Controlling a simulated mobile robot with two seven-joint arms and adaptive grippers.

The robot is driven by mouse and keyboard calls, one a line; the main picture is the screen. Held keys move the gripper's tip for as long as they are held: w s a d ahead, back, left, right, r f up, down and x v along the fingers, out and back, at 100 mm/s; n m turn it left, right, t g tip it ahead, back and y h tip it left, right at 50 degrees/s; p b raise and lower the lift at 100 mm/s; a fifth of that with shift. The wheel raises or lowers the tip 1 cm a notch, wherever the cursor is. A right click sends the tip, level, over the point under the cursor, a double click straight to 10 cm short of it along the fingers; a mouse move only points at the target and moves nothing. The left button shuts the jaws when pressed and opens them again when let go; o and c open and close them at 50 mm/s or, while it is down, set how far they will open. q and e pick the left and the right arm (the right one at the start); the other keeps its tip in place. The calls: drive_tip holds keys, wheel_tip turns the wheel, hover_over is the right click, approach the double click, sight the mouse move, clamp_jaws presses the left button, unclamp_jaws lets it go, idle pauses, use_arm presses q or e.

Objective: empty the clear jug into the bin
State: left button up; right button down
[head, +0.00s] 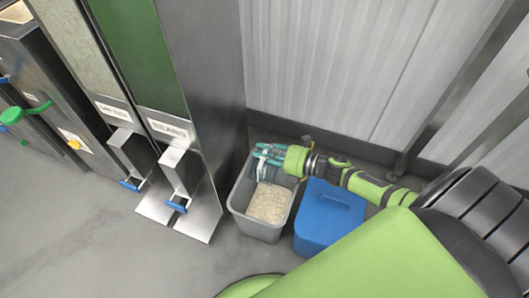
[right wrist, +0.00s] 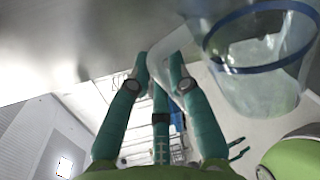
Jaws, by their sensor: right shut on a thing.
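The bin (head: 240,208) is an open grey tub on the floor, with a layer of pale rice-like grains (head: 269,203) inside. My right gripper (head: 268,154) is over the bin's far end. In the right wrist view its teal fingers (right wrist: 160,68) are shut on the handle of the clear jug (right wrist: 258,75). The jug is see-through with a blue band around it, and I make out no grains in it. In the head view the jug is small and mostly hidden by the gripper, so its exact tilt is hard to tell.
A blue lidded box (head: 328,222) stands right beside the bin. Tall metal dispensers with chutes (head: 183,170), one labelled BEANS, stand to the left. A corrugated wall (head: 330,70) is close behind. The floor at the front left is clear.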

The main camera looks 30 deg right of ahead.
drive_tip(key=n, duration=0.1)
drive_tip(key=r+n+t+b, duration=0.1)
drive_tip(key=n, duration=0.1)
drive_tip(key=shift+s+n+h, duration=0.1)
drive_tip(key=shift+n+h, duration=0.2)
drive_tip(key=n+b, duration=0.1)
drive_tip(key=r+n+b, duration=0.1)
drive_tip(key=n, duration=0.1)
drive_tip(key=r+n+t+b, duration=0.1)
drive_tip(key=n, duration=0.1)
drive_tip(key=shift+b, duration=0.35)
drive_tip(key=n+b, duration=0.1)
drive_tip(key=r+n+t+b, duration=0.1)
drive_tip(key=n+b, duration=0.1)
drive_tip(key=shift+r, duration=0.1)
use_arm(q)
wheel_tip(320, 180, up, 16)
drive_tip(key=w, duration=0.2)
use_arm(e)
drive_tip(key=shift+r+n, duration=0.15)
drive_tip(key=shift+n, duration=0.15)
use_arm(q)
drive_tip(key=shift+d, duration=0.1)
